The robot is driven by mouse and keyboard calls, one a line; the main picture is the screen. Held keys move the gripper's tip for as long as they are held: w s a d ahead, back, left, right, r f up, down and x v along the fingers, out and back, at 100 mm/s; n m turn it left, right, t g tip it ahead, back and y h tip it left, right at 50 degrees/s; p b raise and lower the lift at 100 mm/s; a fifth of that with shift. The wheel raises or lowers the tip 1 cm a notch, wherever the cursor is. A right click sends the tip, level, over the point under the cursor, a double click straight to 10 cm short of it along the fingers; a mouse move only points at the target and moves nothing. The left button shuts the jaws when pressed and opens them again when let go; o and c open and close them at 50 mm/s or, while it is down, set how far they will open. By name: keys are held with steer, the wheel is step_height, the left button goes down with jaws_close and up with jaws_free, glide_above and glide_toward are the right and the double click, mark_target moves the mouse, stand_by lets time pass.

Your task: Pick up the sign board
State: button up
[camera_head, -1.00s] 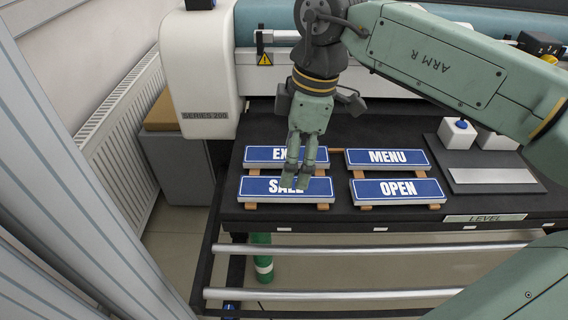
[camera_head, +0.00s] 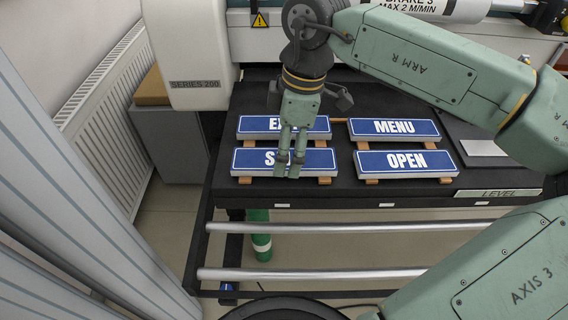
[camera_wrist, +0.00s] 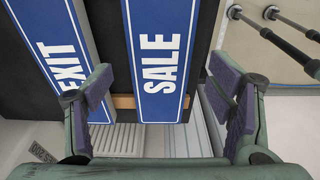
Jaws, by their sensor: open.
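Several blue sign boards with white letters lie on wooden strips on a black table. The SALE board (camera_head: 322,160) is front left, with the EXIT board (camera_head: 255,124) behind it, the MENU board (camera_head: 394,130) back right and the OPEN board (camera_head: 405,161) front right. My gripper (camera_head: 288,172) points down in front of the SALE board in the head view and hides its middle letters. In the wrist view my gripper (camera_wrist: 168,100) is open and empty, with the SALE board (camera_wrist: 160,50) between and beyond its fingers and the EXIT board (camera_wrist: 62,55) to the left. I see no contact.
The black table (camera_head: 225,190) has a LEVEL label on its front edge. Metal rails (camera_head: 330,226) run below it. A grey plate (camera_head: 485,148) lies at the right. A white machine (camera_head: 190,60) stands behind, and a radiator (camera_head: 105,120) is at the left.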

steer(key=shift+a+f, duration=0.15)
steer(key=shift+f, duration=0.75)
steer(key=shift+r, duration=0.1)
steer(key=c, duration=1.3)
